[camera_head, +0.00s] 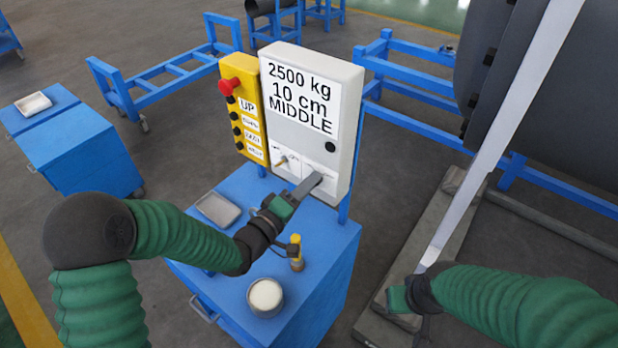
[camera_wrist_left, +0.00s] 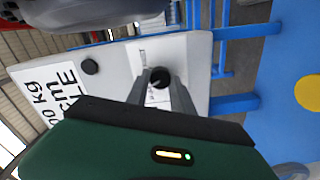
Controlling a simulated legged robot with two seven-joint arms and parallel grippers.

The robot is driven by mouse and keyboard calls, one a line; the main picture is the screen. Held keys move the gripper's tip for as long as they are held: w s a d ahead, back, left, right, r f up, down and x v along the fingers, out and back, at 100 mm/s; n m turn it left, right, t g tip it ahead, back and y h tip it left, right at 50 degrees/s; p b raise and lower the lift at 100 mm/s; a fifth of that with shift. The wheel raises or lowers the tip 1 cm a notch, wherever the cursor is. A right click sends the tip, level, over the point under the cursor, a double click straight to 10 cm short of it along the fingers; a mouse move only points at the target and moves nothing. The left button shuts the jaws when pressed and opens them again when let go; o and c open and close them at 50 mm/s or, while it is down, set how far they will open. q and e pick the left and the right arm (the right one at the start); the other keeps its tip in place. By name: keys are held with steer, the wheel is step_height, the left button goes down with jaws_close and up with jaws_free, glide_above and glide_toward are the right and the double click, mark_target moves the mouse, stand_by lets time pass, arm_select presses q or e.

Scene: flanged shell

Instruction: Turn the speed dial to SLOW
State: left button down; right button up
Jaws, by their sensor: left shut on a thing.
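The white control box (camera_head: 345,90) stands upright behind the blue cabinet, with a sign reading 2500 kg, 10 cm, MIDDLE. A dark round dial (camera_wrist_left: 160,75) on its lower right label sits between the two grey fingers of my left gripper (camera_wrist_left: 158,88). My left gripper (camera_head: 310,186) is shut on this dial in the head view, hiding most of it. The dial's markings are too small to read. A second small switch (camera_head: 283,161) is on the label to its left. My right gripper (camera_head: 412,290) is low at the right, by a long pale bar; its fingers are unclear.
A yellow pendant (camera_head: 243,110) with a red button adjoins the box on the left. The blue cabinet top (camera_head: 240,262) holds a tray (camera_head: 217,208), a round tin (camera_head: 265,296) and a yellow-handled tool (camera_head: 297,255). A long pale bar (camera_head: 510,120) and a big dark cylinder (camera_head: 570,95) are at right.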

arm_select(q)
steer(key=n+p, duration=0.2)
steer(key=n, duration=0.2)
steer(key=shift+a+f, duration=0.1)
steer(key=shift+a, duration=0.05)
stand_by(0.4)
steer(key=shift+f, duration=0.1)
steer(key=c, duration=1.3)
jaws_free()
steer(key=shift+w, duration=0.1)
steer(key=shift+o, duration=1)
steer(key=shift+a, duration=0.1)
